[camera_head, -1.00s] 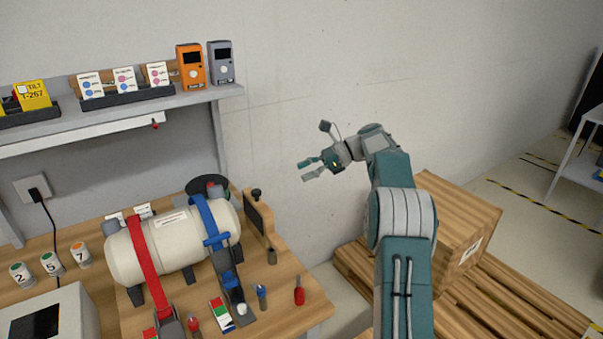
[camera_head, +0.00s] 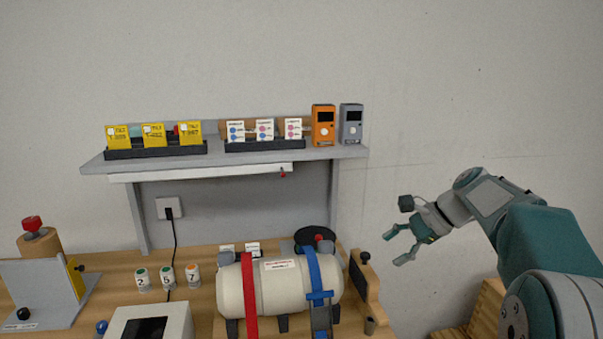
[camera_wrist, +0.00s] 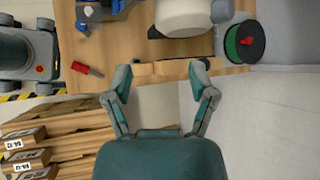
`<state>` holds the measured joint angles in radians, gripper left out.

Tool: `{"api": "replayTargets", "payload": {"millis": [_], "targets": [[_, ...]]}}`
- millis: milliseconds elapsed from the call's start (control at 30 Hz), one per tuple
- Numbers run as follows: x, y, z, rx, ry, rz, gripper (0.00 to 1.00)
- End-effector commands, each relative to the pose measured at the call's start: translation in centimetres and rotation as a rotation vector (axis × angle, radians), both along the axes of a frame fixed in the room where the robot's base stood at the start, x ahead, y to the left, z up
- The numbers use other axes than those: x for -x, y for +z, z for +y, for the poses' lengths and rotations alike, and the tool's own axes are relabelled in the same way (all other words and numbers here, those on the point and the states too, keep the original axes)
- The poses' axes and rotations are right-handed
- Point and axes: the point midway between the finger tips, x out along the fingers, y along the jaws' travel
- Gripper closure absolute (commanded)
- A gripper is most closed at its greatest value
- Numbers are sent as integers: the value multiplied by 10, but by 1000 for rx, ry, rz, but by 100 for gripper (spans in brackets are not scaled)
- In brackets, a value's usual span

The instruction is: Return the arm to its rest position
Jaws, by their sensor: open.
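My gripper (camera_head: 396,246) is at the right in the head view, held in the air just right of the bench's right end. Its two fingers are spread apart with nothing between them. My teal and grey arm reaches in from the right edge. In the wrist view my gripper (camera_wrist: 162,82) also shows open and empty, with the edge of the wooden bench (camera_wrist: 120,45) beyond its fingertips.
A white tank (camera_head: 268,284) with red and blue straps lies on the bench (camera_head: 205,290). A shelf (camera_head: 330,153) above holds yellow tags, cards and two handheld devices. Wooden boxes (camera_wrist: 25,160) stand beside the bench. The wall behind my gripper is bare.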

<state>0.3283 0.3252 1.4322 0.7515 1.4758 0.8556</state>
Motion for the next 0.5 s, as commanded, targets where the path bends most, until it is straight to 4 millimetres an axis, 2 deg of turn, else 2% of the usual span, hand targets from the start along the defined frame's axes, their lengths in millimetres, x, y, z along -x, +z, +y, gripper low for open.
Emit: {"api": "replayTargets", "payload": {"millis": [200,500], "targets": [[50,8,23,174,128,-118,27],[120,4,41,415,336,-280,27]]}}
